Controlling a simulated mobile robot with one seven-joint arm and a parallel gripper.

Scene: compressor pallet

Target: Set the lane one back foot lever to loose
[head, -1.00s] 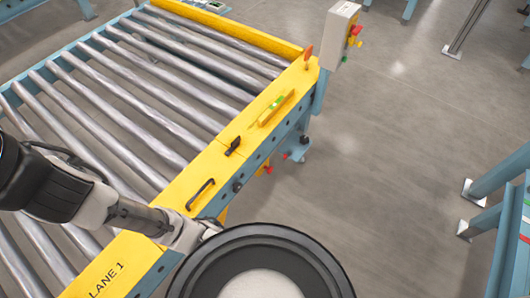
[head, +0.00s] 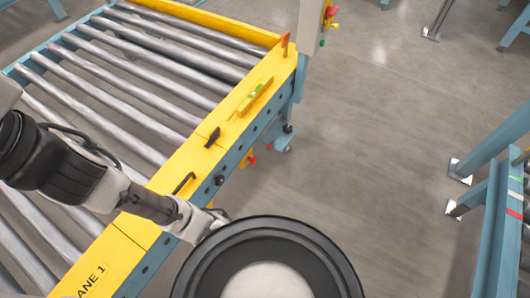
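The lane one conveyor has a yellow side rail (head: 192,157) marked "LANE 1" and a blue side beam (head: 229,163). Below its far right corner is a foot (head: 287,130) with small red parts by it. One red knob (head: 252,160) shows under the beam, left of the foot. I cannot tell which red part is the back foot lever or how it is set. My gripper (head: 214,216) is beside the rail's near outer side, well short of the foot. It is partly hidden behind my round black body part, and its fingers cannot be made out.
A control box (head: 312,25) with red and yellow knobs stands at the far corner. Blue framework (head: 490,220) stands at right. The floor (head: 370,150) between is clear.

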